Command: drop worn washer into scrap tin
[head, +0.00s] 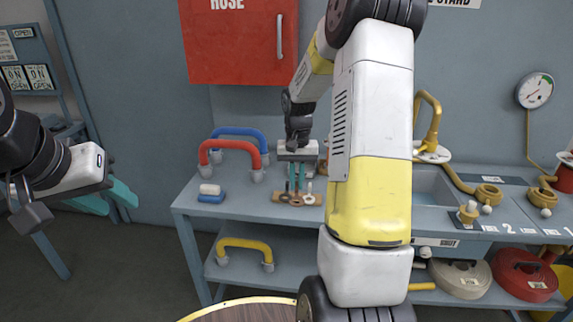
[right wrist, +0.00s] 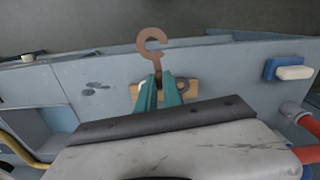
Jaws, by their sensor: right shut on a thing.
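My right gripper (head: 296,188) reaches down to a small wooden board (head: 281,198) on the bench. I cannot tell whether that ring is the worn washer. My left gripper (head: 116,199) is open and empty at the far left, off the bench. I cannot pick out the scrap tin.
Left of the board lie a blue and white block (head: 210,193), a red handle-shaped hose (head: 232,146) and a blue one (head: 240,132). A yellow one (head: 245,245) is on the lower shelf. Rolled hoses (head: 462,278) sit at right. My right arm hides part of the bench.

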